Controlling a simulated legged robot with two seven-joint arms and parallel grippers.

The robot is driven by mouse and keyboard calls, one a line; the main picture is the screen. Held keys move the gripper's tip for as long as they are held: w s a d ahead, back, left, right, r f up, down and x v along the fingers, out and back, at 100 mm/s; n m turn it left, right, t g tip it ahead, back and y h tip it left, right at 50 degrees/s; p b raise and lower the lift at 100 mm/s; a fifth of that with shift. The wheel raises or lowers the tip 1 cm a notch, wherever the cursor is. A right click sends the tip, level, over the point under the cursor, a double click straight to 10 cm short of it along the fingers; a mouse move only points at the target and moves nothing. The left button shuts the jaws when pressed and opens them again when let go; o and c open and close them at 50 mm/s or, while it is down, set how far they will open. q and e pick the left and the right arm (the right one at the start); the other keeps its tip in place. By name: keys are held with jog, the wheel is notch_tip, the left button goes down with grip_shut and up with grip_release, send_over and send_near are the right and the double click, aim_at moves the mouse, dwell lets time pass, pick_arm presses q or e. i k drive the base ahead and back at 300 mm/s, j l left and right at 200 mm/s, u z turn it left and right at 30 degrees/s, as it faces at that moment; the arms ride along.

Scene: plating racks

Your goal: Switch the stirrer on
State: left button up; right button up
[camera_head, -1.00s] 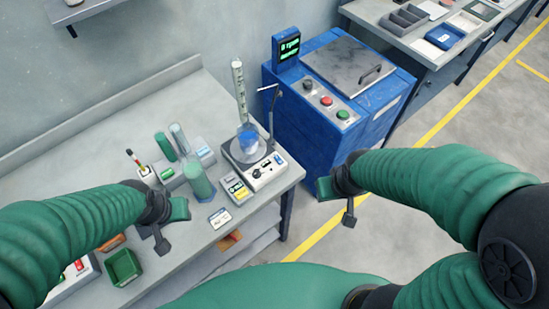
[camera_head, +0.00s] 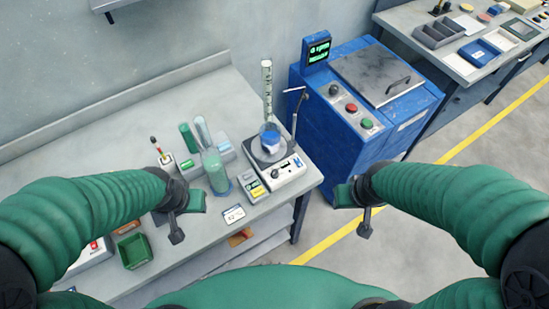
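The stirrer (camera_head: 291,177) is a white unit with a dark top plate, near the right end of the grey workbench. A beaker with blue liquid (camera_head: 270,138) stands on its plate, and a thin dark rod stand rises behind it. Dark controls show on its front panel (camera_head: 283,171); their setting is too small to read. My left gripper (camera_head: 187,217) is left of and nearer than the stirrer, above the bench front, its fingers apart and empty. My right gripper (camera_head: 354,213) is right of the stirrer, past the bench end, its fingers apart and empty.
A tall graduated cylinder (camera_head: 267,85) stands behind. A green bin (camera_head: 136,251) sits front left. A blue machine (camera_head: 340,150) stands right of the bench.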

aim_at(297, 160)
jog(key=u, duration=0.3)
jog(key=l+u, duration=0.25)
jog(key=u, duration=0.2)
jog(key=l+u, duration=0.3)
jog(key=u, duration=0.15)
jog(key=k+l+u, duration=0.1)
jog(key=u, duration=0.3)
jog(key=k+l+u, duration=0.1)
jog(key=l+u, duration=0.35)
jog(key=k+l, duration=0.35)
jog(key=l, duration=0.1)
